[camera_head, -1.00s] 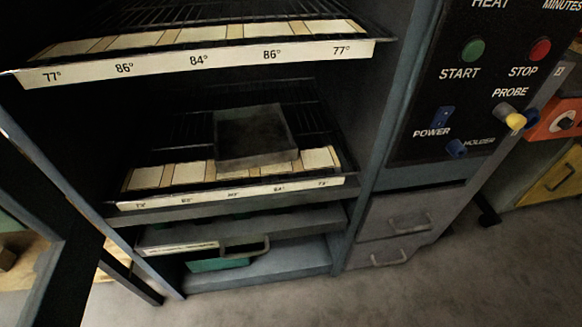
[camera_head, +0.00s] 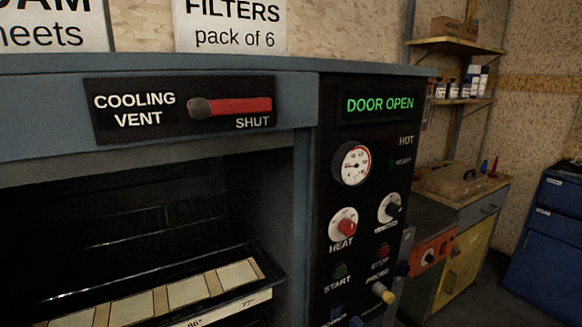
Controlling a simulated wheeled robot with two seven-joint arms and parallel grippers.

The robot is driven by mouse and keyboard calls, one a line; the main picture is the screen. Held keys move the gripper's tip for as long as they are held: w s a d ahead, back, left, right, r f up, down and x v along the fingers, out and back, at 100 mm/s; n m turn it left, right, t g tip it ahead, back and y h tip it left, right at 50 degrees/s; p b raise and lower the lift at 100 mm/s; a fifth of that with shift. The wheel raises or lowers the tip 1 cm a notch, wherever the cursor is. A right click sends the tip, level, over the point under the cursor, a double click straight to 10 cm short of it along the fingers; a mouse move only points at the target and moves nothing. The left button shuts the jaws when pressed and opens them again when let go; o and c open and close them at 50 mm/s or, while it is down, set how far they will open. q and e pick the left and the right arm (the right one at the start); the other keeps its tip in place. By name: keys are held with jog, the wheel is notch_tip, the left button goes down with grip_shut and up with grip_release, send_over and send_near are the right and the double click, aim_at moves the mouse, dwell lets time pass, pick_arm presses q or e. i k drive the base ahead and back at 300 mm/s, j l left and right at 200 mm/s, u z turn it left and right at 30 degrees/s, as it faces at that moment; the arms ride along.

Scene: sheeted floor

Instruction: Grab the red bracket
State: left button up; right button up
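I cannot make out a thing that is clearly a red bracket. A red lever handle (camera_head: 233,106) with a dark rounded end lies horizontally on the black cooling vent panel (camera_head: 130,88) at the upper left, with SHUT written under its right end. Neither of my grippers shows in the head view.
The open oven cavity (camera_head: 120,215) holds wire racks and a labelled shelf (camera_head: 165,300). A control panel (camera_head: 370,225) with DOOR OPEN lit stands right of it. Farther right are a yellow-door cabinet (camera_head: 458,268), a bottle shelf (camera_head: 450,100) and blue drawers (camera_head: 550,235).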

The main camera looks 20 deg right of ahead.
aim_at(492, 175)
jog(key=z, duration=1.8)
jog(key=i+l+z, duration=0.25)
jog(key=i, duration=0.85)
jog(key=i+z, duration=0.25)
jog(key=i, duration=0.9)
jog(key=i+u, duration=0.15)
jog(key=i, duration=0.3)
jog(key=i+l+u, duration=0.1)
jog(key=i, duration=0.3)
jog(key=i+l+u, duration=0.15)
jog(key=i, duration=0.3)
jog(key=l, duration=0.1)
